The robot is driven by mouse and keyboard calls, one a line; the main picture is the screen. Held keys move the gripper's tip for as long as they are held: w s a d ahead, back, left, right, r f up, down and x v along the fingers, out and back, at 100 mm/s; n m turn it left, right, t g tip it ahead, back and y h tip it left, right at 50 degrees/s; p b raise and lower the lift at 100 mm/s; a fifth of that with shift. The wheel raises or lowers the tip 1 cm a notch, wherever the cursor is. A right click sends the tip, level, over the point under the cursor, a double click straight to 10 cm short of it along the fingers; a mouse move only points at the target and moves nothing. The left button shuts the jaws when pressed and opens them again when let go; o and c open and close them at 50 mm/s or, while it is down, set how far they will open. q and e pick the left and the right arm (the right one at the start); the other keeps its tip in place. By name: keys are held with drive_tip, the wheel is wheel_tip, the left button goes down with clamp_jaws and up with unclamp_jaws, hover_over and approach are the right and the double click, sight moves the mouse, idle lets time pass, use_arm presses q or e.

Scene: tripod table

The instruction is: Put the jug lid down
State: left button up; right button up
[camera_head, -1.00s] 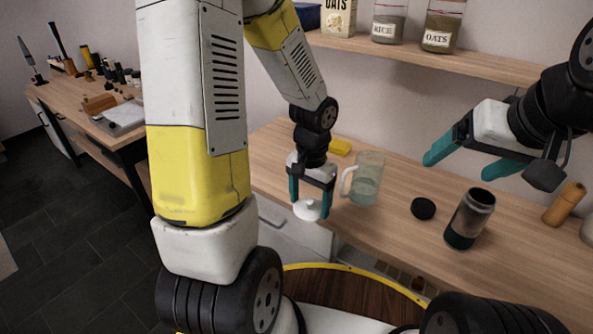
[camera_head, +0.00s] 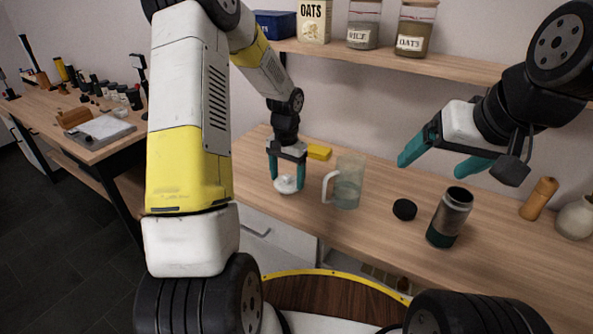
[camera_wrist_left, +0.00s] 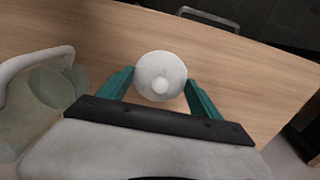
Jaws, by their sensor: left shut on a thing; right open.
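The white round jug lid (camera_head: 288,185) is between the teal fingers of my left gripper (camera_head: 287,178), left of the jug. In the left wrist view the lid (camera_wrist_left: 160,76) shows its knob, with a finger on each side. It is over the wooden worktop; whether it touches the surface I cannot tell. The clear glass jug (camera_head: 348,184) stands upright and open, with its handle towards the lid; part of it (camera_wrist_left: 45,100) shows at the left of the wrist view. My right gripper (camera_head: 436,160) is open and empty above the worktop at the right.
A black disc-shaped cap (camera_head: 404,209) and a steel flask (camera_head: 450,217) stand right of the jug. A yellow block (camera_head: 319,152) lies behind it. A wooden bottle (camera_head: 538,199) is further right. A shelf (camera_head: 460,66) with jars hangs above. The worktop's front edge is close to the lid.

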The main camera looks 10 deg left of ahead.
sight(287, 179)
use_arm(q)
drive_tip(key=shift+s+f, duration=0.1)
drive_tip(key=shift+f, duration=1.35)
drive_tip(key=shift+f, duration=0.1)
drive_tip(key=o, duration=1.3)
